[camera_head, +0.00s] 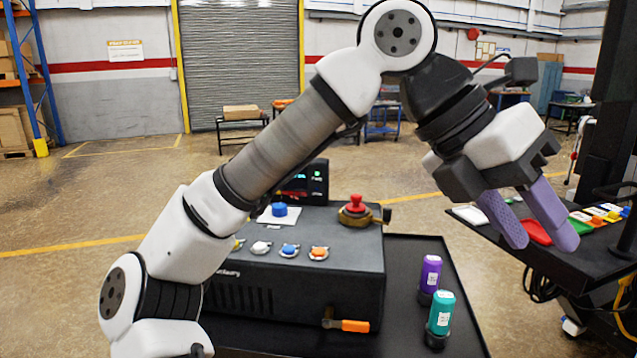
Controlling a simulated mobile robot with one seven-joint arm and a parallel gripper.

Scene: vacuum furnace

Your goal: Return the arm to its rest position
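My arm stretches from the lower left up across the middle of the view and bends down toward the right. My gripper (541,241) has two purple fingers pointing down. The fingers stand apart with nothing between them, so it is open and empty. It hangs in the air at the right, above and to the right of the purple and teal bottles, and in front of the side table in the picture. The arm hides part of the furnace box and the room behind.
The black furnace box (345,275) has several knobs, a red button (356,203) and an orange-handled lever (352,325). A purple bottle (430,273) and a teal bottle (441,312) stand on the black table (465,335). A side table at the right holds a red item (534,231) and several coloured pieces.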

